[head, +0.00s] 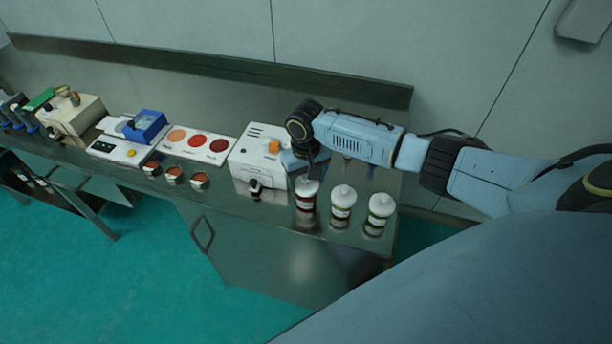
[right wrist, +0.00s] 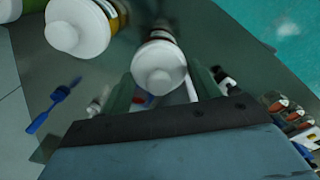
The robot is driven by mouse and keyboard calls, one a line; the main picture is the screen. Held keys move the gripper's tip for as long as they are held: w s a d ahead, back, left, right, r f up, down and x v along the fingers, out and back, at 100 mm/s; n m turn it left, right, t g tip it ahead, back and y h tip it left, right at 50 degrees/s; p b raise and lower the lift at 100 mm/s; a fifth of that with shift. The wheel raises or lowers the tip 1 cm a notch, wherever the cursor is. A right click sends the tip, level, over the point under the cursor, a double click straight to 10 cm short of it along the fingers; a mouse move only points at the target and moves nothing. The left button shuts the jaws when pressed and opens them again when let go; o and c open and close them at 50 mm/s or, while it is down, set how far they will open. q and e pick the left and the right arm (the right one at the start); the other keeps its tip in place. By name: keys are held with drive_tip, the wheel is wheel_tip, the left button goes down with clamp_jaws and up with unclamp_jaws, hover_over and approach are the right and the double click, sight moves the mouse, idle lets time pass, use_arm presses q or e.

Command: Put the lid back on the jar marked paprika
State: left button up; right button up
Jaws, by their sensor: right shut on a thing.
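Three white-topped jars stand in a row near the bench's right end. The left jar (head: 306,203) has a dark red label too small to read. The middle jar (head: 343,209) and the right jar (head: 379,215) have their white lids on. My right gripper (head: 307,176) points down at the left jar's top and is shut on its white lid (head: 307,187). In the right wrist view the lid (right wrist: 158,68) sits between the fingers, with the jar body (right wrist: 162,35) right behind it. I cannot tell whether the lid is fully seated. My left gripper is not in view.
A white machine with an orange knob (head: 258,160) stands close left of the gripper. Farther left are a card with coloured circles (head: 180,152), small cups of powder (head: 174,174), a scale with a blue tray (head: 145,126) and a beige box (head: 75,116). The bench's front edge is close to the jars.

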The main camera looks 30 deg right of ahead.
idle(0.3)
drive_tip(key=o, duration=1.3)
drive_tip(key=shift+r+p, duration=1.25)
drive_tip(key=shift+p, duration=0.2)
drive_tip(key=shift+r, duration=2.3)
clamp_jaws()
drive_tip(key=shift+f, duration=0.2)
